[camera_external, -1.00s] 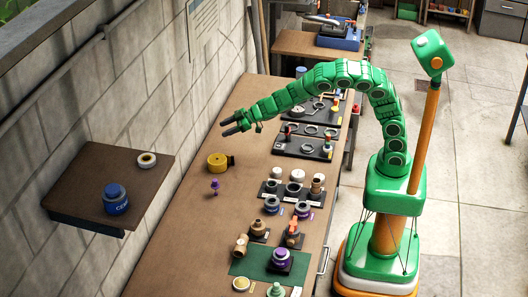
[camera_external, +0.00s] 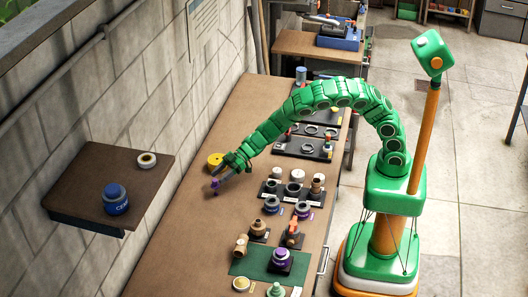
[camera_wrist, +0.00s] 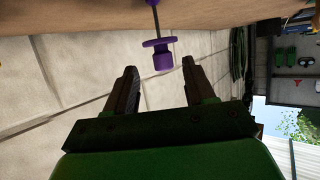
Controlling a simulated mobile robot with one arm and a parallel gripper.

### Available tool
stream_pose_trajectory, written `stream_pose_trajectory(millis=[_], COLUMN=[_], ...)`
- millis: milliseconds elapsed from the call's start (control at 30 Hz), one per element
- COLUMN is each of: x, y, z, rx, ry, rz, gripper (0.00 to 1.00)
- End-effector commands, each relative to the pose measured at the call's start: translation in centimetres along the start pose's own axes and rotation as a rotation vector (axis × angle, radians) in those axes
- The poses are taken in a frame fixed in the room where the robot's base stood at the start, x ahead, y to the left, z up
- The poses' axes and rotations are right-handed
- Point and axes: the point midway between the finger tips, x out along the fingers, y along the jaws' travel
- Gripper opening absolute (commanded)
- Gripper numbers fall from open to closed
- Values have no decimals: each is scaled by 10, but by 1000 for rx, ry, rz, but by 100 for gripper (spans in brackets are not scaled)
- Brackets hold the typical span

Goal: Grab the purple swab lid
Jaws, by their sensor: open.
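The purple swab lid (camera_external: 215,184) stands on the brown bench near its wall side, in front of the yellow tape roll. In the wrist view the purple lid (camera_wrist: 160,55) shows a wide flange, a short knob and a thin dark stem. It lies just beyond the fingertips, roughly centred across the gap between them. My gripper (camera_external: 222,172) is low over the bench, right beside the lid. In the wrist view my gripper (camera_wrist: 160,80) is open, with nothing between its two dark fingers. In the external view the fingers partly overlap the lid and tape, so contact cannot be told there.
The yellow tape roll (camera_external: 214,159) sits just behind the gripper. Black racks with jars (camera_external: 296,189) stand to the right, and a green mat (camera_external: 245,263) with fittings lies nearer. A wall shelf (camera_external: 85,190) holds a blue jar (camera_external: 115,199). The bench left of the racks is mostly clear.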

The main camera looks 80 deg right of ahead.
Motion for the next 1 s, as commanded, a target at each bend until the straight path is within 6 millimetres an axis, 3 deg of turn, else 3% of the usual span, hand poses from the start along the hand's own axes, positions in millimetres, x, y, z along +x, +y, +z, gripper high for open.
stream_pose_trajectory(millis=[267, 600, 933, 1000], x=[14, 50, 55, 55], y=[-2, -6, -5, -5], z=[-1, -3, -4, -4], rx=[0, 1, 0, 0], ry=[-2, -2, -2, -2], rz=[1, 1, 3, 3], gripper=[54, 54, 54, 43])
